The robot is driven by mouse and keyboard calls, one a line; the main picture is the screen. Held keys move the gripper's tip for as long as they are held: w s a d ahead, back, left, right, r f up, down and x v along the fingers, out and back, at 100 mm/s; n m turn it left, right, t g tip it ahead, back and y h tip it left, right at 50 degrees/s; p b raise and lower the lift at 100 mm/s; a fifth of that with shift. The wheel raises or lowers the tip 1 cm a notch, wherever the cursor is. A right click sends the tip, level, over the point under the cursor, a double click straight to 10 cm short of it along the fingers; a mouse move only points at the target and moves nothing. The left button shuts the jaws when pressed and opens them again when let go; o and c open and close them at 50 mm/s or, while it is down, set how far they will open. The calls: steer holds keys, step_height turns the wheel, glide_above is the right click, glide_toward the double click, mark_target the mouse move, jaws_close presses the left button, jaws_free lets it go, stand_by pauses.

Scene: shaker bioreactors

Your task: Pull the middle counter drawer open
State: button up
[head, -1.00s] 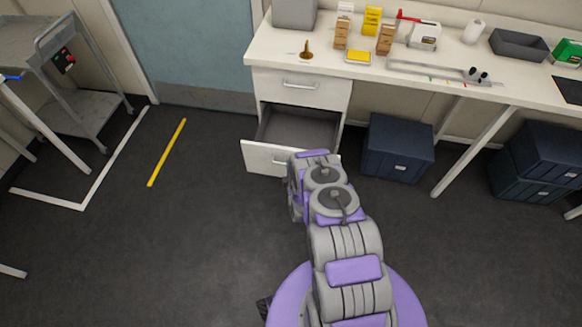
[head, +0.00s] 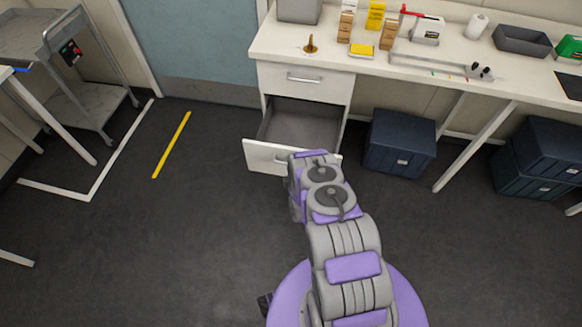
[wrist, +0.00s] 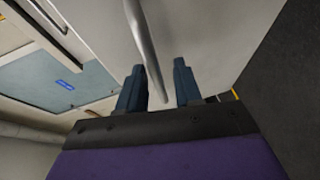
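The middle counter drawer (head: 262,157) is pulled well out of the white cabinet, and its grey inside (head: 300,124) shows. Its front and part of its handle (head: 281,160) show in the head view beside the end of my arm. In the wrist view the handle bar (wrist: 143,40) runs down between the two dark fingers of my gripper (wrist: 158,78). The fingers are apart with a gap around the bar; firm contact is not visible. In the head view my arm hides the gripper and the right part of the drawer front.
The top drawer (head: 303,84) is closed under the white counter (head: 375,68). A dark blue crate (head: 400,143) stands on the floor right of the cabinet. A grey cart (head: 78,100) stands at the left. The floor left of my arm is clear.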

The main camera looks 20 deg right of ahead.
steer(key=shift+d+r, duration=0.1)
steer(key=shift+p+v, duration=0.4)
steer(key=shift+v, duration=5.5)
